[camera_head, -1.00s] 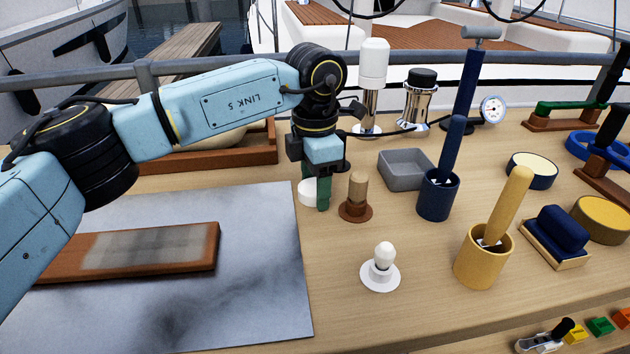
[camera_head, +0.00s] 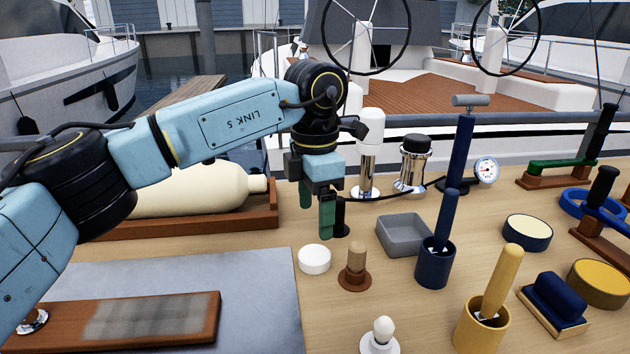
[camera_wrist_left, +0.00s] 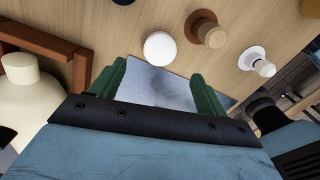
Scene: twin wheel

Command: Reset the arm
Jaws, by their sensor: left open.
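My left arm, light blue with black joints, reaches in from the left in the head view. My left gripper (camera_head: 316,208) has green fingers and points down, above the bench behind the white round puck (camera_head: 314,260). The fingers are apart with nothing between them; in the left wrist view the gripper (camera_wrist_left: 160,88) also shows empty. The white puck also shows in the left wrist view (camera_wrist_left: 160,48), beyond the fingertips and apart from them. My right gripper is in neither view.
A brown peg (camera_head: 355,268), a white bulb-shaped piece (camera_head: 380,335), a grey tray (camera_head: 404,234) and a blue cup (camera_head: 434,268) stand nearby. A wooden cradle (camera_head: 190,227) holds a cream cylinder (camera_head: 190,192). A grey sheet (camera_head: 265,290) carries a wooden board (camera_head: 200,335).

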